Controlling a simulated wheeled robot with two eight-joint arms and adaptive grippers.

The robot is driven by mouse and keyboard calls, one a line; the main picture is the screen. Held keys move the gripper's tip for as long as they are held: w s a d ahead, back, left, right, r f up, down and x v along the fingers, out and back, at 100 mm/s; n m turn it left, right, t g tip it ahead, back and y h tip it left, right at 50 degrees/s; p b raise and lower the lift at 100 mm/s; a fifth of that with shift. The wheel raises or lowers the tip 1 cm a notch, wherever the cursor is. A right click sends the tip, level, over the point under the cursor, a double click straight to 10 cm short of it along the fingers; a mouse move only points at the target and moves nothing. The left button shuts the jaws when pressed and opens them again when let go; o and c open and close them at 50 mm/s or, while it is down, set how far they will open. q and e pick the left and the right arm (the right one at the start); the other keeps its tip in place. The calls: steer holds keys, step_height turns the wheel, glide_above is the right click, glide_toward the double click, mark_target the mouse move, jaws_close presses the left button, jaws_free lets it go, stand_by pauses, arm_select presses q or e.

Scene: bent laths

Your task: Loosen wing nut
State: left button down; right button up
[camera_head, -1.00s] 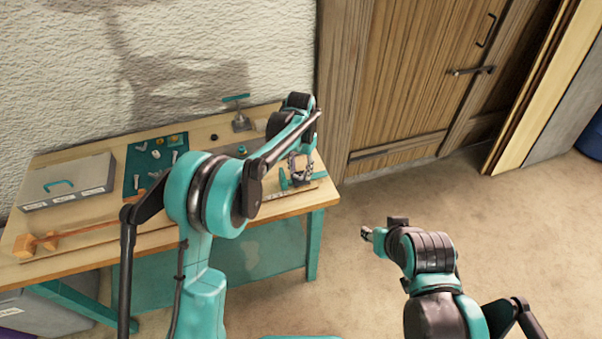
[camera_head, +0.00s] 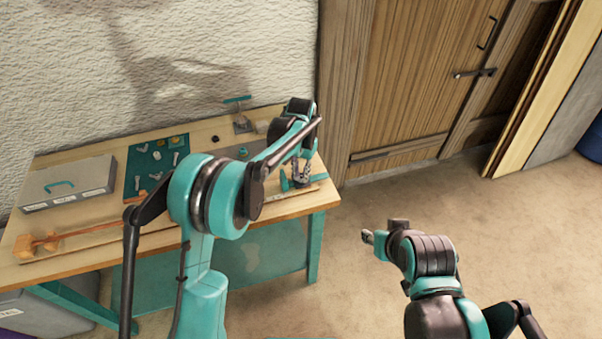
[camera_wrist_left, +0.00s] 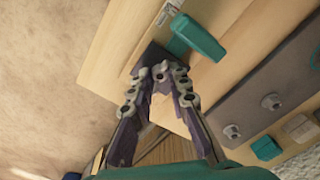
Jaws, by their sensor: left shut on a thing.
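My left gripper (camera_head: 301,182) is at the right end of the workbench. In the left wrist view its fingertips (camera_wrist_left: 160,76) come together over a dark block (camera_wrist_left: 147,58) on the wood. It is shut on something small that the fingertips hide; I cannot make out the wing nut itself. A teal handle-like piece (camera_wrist_left: 198,38) lies just beyond the fingertips and also shows beside the gripper in the head view (camera_head: 284,181). My right gripper (camera_head: 368,236) hangs over the bare floor, away from the bench; its fingers are too small to judge.
A dark plate with bolts (camera_wrist_left: 246,108) lies near the gripper. Floor to the right is clear.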

arm_select(q)
steer(key=n, duration=0.4)
steer(key=shift+p, duration=0.35)
steer(key=n, duration=0.5)
steer(key=shift+n+p, duration=0.3)
steer(key=shift+n, duration=0.1)
steer(key=n, duration=0.5)
steer(key=shift+n, duration=0.3)
steer(key=shift+n+p, duration=0.3)
steer(key=shift+n, duration=1.9)
steer(key=c, duration=1.4)
jaws_free()
steer(key=shift+c, duration=0.2)
steer(key=shift+r, duration=0.15)
